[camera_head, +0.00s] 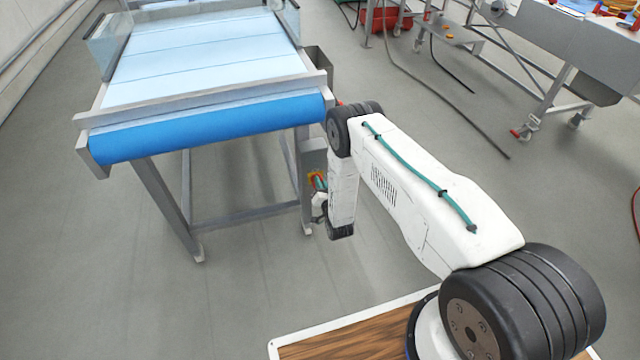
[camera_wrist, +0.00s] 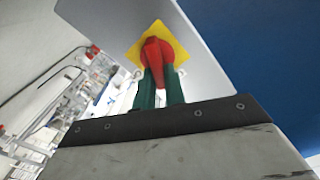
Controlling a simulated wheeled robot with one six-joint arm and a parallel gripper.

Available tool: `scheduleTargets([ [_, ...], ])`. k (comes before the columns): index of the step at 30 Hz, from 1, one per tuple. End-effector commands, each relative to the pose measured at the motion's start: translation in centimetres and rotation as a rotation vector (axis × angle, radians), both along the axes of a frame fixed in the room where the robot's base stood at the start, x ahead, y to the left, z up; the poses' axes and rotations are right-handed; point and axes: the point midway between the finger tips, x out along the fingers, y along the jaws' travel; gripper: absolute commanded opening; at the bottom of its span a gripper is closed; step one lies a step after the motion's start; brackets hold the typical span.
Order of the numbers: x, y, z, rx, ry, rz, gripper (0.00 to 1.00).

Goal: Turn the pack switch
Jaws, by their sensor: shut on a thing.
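The pack switch is a red knob (camera_wrist: 154,50) on a yellow plate (camera_wrist: 178,48), set on a grey box face (camera_wrist: 200,75) in the wrist view. My gripper (camera_wrist: 157,72) has two green fingers shut on the red knob. The fingers hide the lower part of the knob. My arm hides most of the switch there.
A conveyor table (camera_head: 200,100) with a blue roller end stands just left of my arm. A metal-framed bench (camera_head: 535,50) stands at the upper right. Dark cables (camera_head: 440,95) lie on the floor. The grey floor between is mostly clear.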

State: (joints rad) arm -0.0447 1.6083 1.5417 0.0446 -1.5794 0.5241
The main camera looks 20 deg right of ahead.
Motion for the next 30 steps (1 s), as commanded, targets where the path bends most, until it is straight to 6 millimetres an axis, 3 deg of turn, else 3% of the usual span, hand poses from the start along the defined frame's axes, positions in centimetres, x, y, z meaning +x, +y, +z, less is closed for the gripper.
scheduleTargets([
  [8,0.0,0.0,0.0,0.001,0.001,0.001,0.00],
  [9,0.0,0.0,0.0,0.000,0.001,0.001,0.15],
  [11,0.0,0.0,0.0,0.000,0.001,0.001,0.31],
  [12,0.0,0.0,0.0,0.000,0.001,0.001,0.34],
  [22,-0.5,0.0,-0.1,0.000,0.002,0.000,0.34],
  [30,-4.9,0.0,-0.1,0.000,0.004,0.000,0.34],
])
